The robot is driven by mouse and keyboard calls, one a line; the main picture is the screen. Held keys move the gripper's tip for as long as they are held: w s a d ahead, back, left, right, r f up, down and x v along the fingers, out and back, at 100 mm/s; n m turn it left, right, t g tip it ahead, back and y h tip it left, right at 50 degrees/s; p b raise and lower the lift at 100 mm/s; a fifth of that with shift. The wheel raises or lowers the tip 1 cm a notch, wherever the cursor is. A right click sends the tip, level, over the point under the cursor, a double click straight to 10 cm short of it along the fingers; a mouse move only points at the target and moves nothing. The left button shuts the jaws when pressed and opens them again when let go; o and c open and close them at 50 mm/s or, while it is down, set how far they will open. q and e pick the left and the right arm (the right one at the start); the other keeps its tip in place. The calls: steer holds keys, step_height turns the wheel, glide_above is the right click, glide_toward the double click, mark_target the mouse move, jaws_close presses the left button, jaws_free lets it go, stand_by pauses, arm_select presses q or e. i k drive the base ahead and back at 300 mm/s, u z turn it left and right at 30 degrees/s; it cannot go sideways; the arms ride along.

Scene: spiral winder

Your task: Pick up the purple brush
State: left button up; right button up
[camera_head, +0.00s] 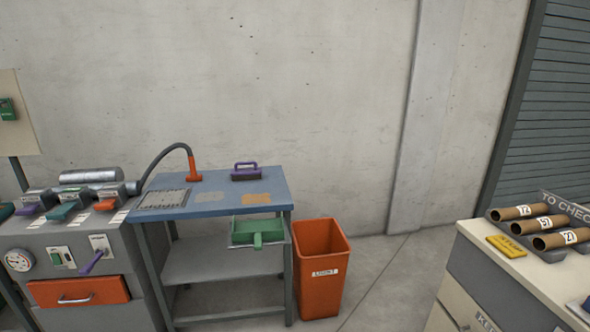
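The purple brush (246,172) stands on the blue top of a small table (213,206), near its back edge. It has a purple handle arched over a dark block. Neither of my grippers shows in this view, and nothing is touching the brush.
An orange nozzle (193,170) on a dark hose stands left of the brush. An orange bin (320,268) stands right of the table. A grey machine (75,265) adjoins on the left; a cabinet with cardboard tubes (524,211) is at right.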

mark_target(256, 172)
steer(key=z, duration=0.6)
steer(key=i, duration=0.85)
steer(key=z, duration=0.5)
steer(key=i, duration=0.95)
steer(key=u, duration=1)
steer(key=i, duration=0.7)
steer(key=u, duration=0.75)
